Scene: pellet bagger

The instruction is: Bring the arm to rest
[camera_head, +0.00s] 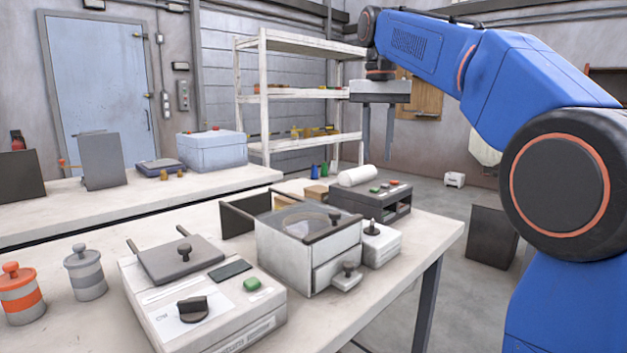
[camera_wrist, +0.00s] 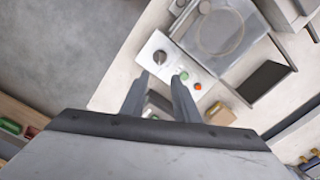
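My gripper (camera_head: 376,150) hangs from the end of my blue arm, raised above the far end of the workbench (camera_head: 445,232), with its fingers pointing down. The two fingers stand apart with nothing between them. In the wrist view my gripper (camera_wrist: 160,82) also shows two separated, empty fingers. They appear above a white control panel (camera_wrist: 180,65) with a dark knob and green and red buttons. In the head view the arm reaches across the upper right. No object is held.
The workbench carries a white box with a clear lid (camera_head: 285,245), a knobbed machine (camera_head: 190,310), a dark control unit (camera_head: 370,200) with a white roll (camera_head: 357,176), and two lidded canisters (camera_head: 86,275). White shelves (camera_head: 263,95) stand behind. Open floor shows at right.

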